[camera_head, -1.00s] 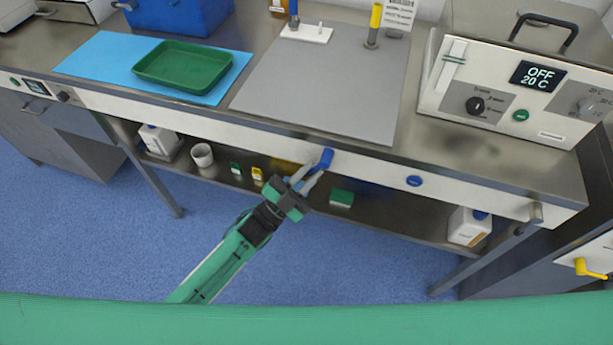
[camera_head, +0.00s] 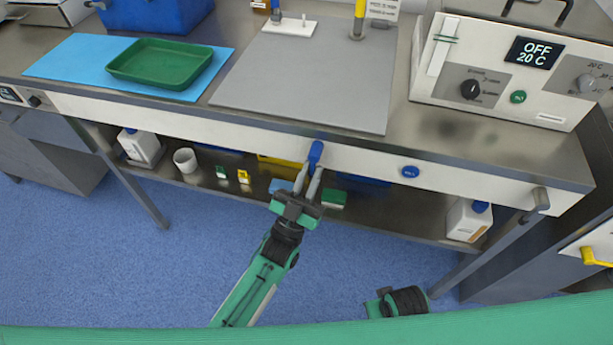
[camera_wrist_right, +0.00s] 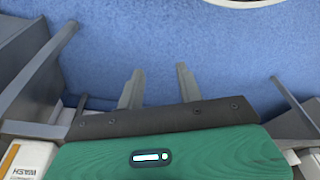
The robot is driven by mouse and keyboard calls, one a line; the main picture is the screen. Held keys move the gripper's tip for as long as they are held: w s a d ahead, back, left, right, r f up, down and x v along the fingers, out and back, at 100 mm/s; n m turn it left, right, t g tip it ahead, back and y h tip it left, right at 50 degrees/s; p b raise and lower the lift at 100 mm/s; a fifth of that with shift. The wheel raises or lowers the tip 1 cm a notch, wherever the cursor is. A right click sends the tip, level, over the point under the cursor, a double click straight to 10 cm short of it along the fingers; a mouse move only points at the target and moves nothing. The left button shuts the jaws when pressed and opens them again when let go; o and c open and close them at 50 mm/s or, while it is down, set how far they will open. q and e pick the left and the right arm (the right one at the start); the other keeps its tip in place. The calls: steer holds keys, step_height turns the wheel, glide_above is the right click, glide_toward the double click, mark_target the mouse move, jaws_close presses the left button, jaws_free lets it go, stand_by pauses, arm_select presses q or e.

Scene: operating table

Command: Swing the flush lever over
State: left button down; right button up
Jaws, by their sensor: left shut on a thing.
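A small blue lever (camera_head: 315,153) is on the white front panel of the bench in the head view, its lower part between my fingers. My left gripper (camera_head: 309,176) is shut on this lever, with its arm reaching up from the bottom. The fingers hide part of the lever. My right gripper (camera_wrist_right: 158,85) shows in the right wrist view with its two fingers apart and nothing between them, over blue floor. A part of my right arm shows low in the head view.
A round blue button (camera_head: 410,172) is right of the lever. A yellow lever (camera_head: 594,257) is at the far right. Above are a green tray (camera_head: 160,64), a grey mat (camera_head: 305,80) and a control box (camera_head: 500,75). A lower shelf holds bottles and small boxes.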

arm_select(q)
steer(key=shift+s+d+f+n+t+y, duration=0.15)
steer(key=shift+n+t+y, duration=0.35)
steer(key=shift+n, duration=0.5)
arm_select(e)
steer(key=shift+w+r, duration=0.1)
steer(key=shift+r, duration=0.6)
arm_select(q)
steer(key=c, duration=1.4)
jaws_free()
steer(key=shift+d, duration=0.1)
steer(key=shift+c, duration=0.2)
steer(key=shift+y, duration=0.3)
